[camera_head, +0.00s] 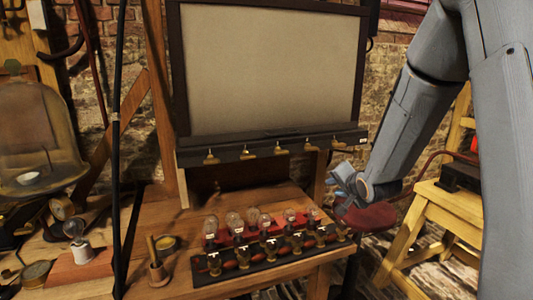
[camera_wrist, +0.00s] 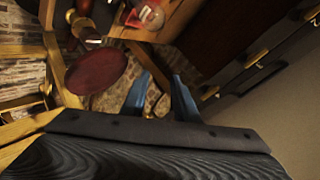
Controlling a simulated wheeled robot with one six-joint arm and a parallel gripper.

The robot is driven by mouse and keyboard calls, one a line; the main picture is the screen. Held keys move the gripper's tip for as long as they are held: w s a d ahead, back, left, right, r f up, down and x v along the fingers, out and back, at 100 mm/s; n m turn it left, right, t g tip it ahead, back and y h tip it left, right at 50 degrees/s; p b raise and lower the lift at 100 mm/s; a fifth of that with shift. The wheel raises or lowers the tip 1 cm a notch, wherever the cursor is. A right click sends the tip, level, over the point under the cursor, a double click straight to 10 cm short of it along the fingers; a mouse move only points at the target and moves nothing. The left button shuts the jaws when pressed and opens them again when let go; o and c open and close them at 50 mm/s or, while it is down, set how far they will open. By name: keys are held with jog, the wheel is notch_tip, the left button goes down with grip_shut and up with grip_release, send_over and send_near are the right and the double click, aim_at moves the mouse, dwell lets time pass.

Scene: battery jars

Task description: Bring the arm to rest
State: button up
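My gripper (camera_head: 345,178) is at the right of the head view, at the end of my grey arm. It hangs in the air near the right end of the wooden bench (camera_head: 160,200), in front of a dark red round seat (camera_head: 368,217). In the wrist view my gripper's two blue fingers (camera_wrist: 160,95) stand apart with nothing between them. The red seat also shows in the wrist view (camera_wrist: 97,72), left of the fingers.
A row of bulbs (camera_head: 236,222) on a dark base stands on the bench. A framed panel (camera_head: 270,70) with brass hooks is above it. A glass jar (camera_head: 40,140) is at far left.

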jog(key=s+a+f+n+g, duration=0.1)
jog(key=s+f+n+g, duration=0.1)
jog(key=s, duration=0.8)
jog(key=s+a+f+n+g, duration=0.2)
jog(key=s+n+g, duration=0.2)
jog(key=s, duration=0.7)
jog(key=s+a+f+n+g+h, duration=0.1)
jog(key=s+a+f+n+g, duration=0.1)
jog(key=s, duration=0.9)
jog(key=f+n+g, duration=0.1)
jog(key=n+g, duration=0.1)
jog(key=shift+g, duration=0.4)
jog(key=shift+d, duration=0.1)
